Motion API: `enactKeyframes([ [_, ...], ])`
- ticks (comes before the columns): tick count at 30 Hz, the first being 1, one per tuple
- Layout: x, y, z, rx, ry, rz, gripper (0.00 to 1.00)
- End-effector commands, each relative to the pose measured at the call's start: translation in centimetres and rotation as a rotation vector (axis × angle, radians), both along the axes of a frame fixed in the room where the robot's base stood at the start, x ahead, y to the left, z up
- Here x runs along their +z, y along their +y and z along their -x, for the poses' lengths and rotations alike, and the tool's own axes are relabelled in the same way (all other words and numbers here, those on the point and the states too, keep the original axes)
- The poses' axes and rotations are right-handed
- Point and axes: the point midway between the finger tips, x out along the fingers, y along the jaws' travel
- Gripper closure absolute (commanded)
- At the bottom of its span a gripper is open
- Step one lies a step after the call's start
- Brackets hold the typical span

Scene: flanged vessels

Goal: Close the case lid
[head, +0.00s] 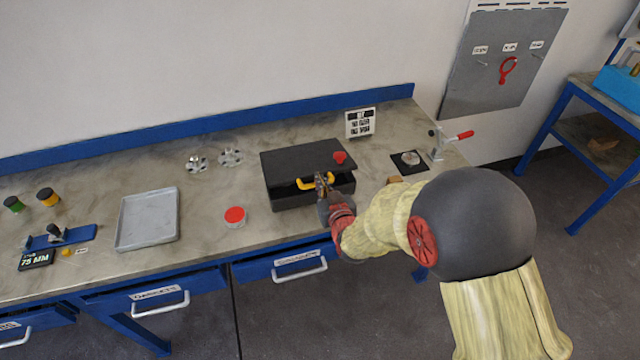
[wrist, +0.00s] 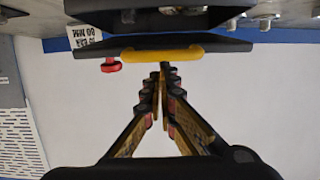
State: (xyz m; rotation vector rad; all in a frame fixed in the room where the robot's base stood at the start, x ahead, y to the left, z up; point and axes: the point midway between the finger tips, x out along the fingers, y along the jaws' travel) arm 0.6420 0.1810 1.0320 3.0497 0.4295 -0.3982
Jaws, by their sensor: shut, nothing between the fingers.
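A black case (head: 290,200) stands on the workbench. Its black lid (head: 300,158) is tilted slightly up at the front, with a dark gap between lid and base. A yellow handle (head: 308,184) is on the lid's front edge, and a red knob (head: 340,157) is on top. My gripper (head: 321,178) is shut and empty at the lid's front edge, by the handle. In the wrist view, the shut fingertips (wrist: 163,68) are close to the yellow handle (wrist: 162,54); I cannot tell whether they touch. The case interior is mostly hidden.
A red-topped tin (head: 235,217) and a grey tray (head: 148,218) are left of the case. Metal flanges (head: 230,157) lie behind left. The bench between tray and case is mostly clear.

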Motion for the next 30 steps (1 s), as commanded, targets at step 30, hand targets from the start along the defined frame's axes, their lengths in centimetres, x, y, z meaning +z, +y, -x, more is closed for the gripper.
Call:
enactKeyframes([
  [30,-6.9,-0.5,1.6,0.000,-0.012,-0.004,1.00],
])
